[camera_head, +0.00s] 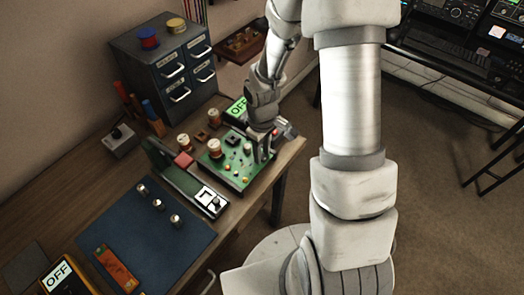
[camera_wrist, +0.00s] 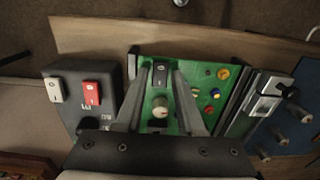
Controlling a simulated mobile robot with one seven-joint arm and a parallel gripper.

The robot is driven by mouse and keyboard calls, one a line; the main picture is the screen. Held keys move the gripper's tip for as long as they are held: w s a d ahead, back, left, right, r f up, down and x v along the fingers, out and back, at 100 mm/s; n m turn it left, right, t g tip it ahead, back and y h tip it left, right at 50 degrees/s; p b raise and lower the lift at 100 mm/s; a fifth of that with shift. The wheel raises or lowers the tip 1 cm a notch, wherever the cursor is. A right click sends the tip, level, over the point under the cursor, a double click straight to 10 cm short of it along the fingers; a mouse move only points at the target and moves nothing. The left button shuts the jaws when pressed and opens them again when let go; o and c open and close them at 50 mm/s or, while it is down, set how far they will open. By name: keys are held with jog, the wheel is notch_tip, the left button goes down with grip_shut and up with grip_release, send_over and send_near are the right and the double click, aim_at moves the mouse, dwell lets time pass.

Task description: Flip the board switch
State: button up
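The green circuit board (camera_head: 238,178) lies on the wooden bench in the head view, with several small coloured parts on it. In the wrist view the board (camera_wrist: 205,73) carries a black rocker switch (camera_wrist: 161,79) near its far edge and a pale round knob (camera_wrist: 160,106) nearer to me. My gripper (camera_head: 262,156) is over the board's right part in the head view. In the wrist view my gripper (camera_wrist: 160,74) is open, its fingers on either side of the switch and knob, with nothing held. Whether the fingers touch the board I cannot tell.
A dark box with a white rocker (camera_wrist: 55,90) and a red rocker (camera_wrist: 92,93) stands left of the board in the wrist view. A silver-switched unit (camera_head: 208,202), a blue mat (camera_head: 150,240) with pegs, and a drawer cabinet (camera_head: 170,62) share the bench.

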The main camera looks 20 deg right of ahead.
grip_shut()
jog(key=shift+w+a+g+h, duration=0.2)
jog(key=shift+g+h, duration=0.3)
jog(key=shift+g, duration=0.1)
jog(key=shift+w+g+h, duration=0.1)
jog(key=shift+g+h, duration=0.4)
jog(key=shift+g, duration=0.3)
grip_release()
